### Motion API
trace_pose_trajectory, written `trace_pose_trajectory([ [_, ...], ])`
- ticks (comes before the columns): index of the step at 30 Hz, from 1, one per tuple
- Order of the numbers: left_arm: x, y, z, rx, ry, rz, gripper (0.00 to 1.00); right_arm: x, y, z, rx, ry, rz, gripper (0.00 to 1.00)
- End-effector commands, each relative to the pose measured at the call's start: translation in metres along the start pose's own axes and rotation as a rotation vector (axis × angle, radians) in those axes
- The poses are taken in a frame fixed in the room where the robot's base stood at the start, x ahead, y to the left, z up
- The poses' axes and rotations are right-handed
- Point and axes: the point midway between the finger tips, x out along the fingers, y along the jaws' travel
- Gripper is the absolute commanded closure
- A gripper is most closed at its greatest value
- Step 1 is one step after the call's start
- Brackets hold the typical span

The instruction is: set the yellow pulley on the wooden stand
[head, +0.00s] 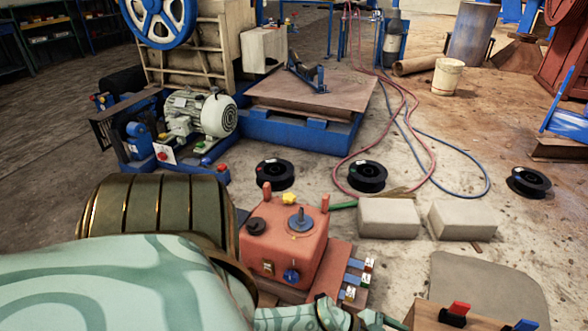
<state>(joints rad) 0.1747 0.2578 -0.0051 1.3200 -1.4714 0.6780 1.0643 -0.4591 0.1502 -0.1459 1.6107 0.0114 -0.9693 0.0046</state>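I cannot make out a yellow pulley in the head view. A light-brown wooden piece (428,318) shows at the bottom edge, right of the middle; most of it is cut off, and I cannot tell whether it is the wooden stand. My mint-patterned arm fills the lower left and hides the floor there. Another mint-patterned part of mine shows at the bottom middle. I see no gripper fingers.
A red control box (285,240) stands just beyond my arm. Two pale blocks (389,218) (462,220) and several black spools (368,176) lie on the floor. A motor (205,115) and a blue-framed platform (310,92) stand behind. Red and blue hoses cross the floor at the right.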

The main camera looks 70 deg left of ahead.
Motion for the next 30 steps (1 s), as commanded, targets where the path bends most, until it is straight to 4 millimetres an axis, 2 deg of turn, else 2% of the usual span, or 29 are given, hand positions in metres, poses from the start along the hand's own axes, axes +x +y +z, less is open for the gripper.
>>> trace_pose_trajectory([
  [2, -0.015, 0.006, 0.021, 0.027, -0.039, -0.115, 0.09, 0.000, 0.000, 0.000, 0.000, 0.000, 0.000, 0.64],
  [4, -0.040, 0.011, 0.052, 0.061, -0.139, -0.258, 0.09, 0.000, 0.000, 0.000, 0.000, 0.000, 0.000, 0.64],
  [7, -0.095, 0.036, 0.113, 0.091, -0.417, -0.407, 0.09, 0.000, 0.000, 0.000, 0.000, 0.000, 0.000, 0.64],
  [10, -0.163, 0.085, 0.173, 0.098, -0.768, -0.402, 0.09, 0.000, 0.000, 0.000, -0.001, 0.000, 0.000, 0.64],
  [13, -0.220, 0.140, 0.207, 0.092, -1.045, -0.280, 0.09, 0.000, 0.000, 0.000, -0.001, 0.000, 0.000, 0.64],
  [15, -0.251, 0.171, 0.219, 0.087, -1.174, -0.182, 0.09, 0.000, 0.000, 0.000, -0.001, 0.000, 0.000, 0.64],
  [19, -0.281, 0.205, 0.227, 0.079, -1.291, -0.056, 0.09, 0.000, 0.000, 0.000, -0.001, 0.000, 0.000, 0.64],
  [22, -0.287, 0.212, 0.228, 0.077, -1.313, -0.028, 0.09, 0.000, 0.000, 0.000, -0.001, 0.000, 0.000, 0.64],
  [30, -0.286, 0.211, 0.228, 0.077, -1.313, -0.030, 0.09, 0.000, 0.000, 0.000, -0.001, 0.000, 0.001, 0.64],
])
